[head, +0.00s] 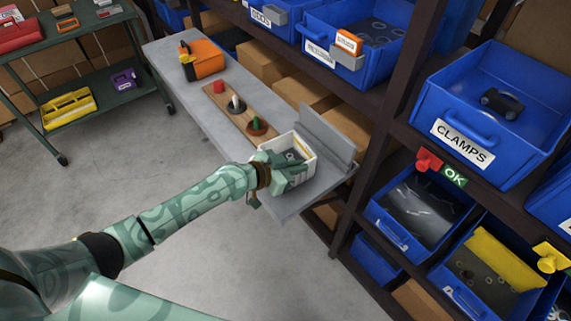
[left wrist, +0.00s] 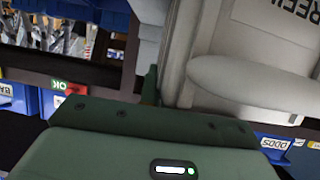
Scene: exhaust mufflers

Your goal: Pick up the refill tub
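The refill tub (head: 304,145) is a white, open-topped box at the near end of the grey bench, with small dark parts inside. In the left wrist view the tub (left wrist: 275,45) is close up, with part of its lettering and a rounded pale ledge showing. My left gripper (head: 286,166) is at the tub's near side, its green fingers over or against the near wall. In the left wrist view one dark green finger (left wrist: 150,86) is beside the tub wall. The other finger is hidden, so I cannot tell whether the grip is closed. My right gripper is not in view.
The grey bench (head: 205,110) holds an orange case (head: 207,58) and a wooden board (head: 243,118) with coloured pegs. A grey upright plate (head: 325,138) stands close behind the tub. Shelves with blue bins (head: 490,105) are at right.

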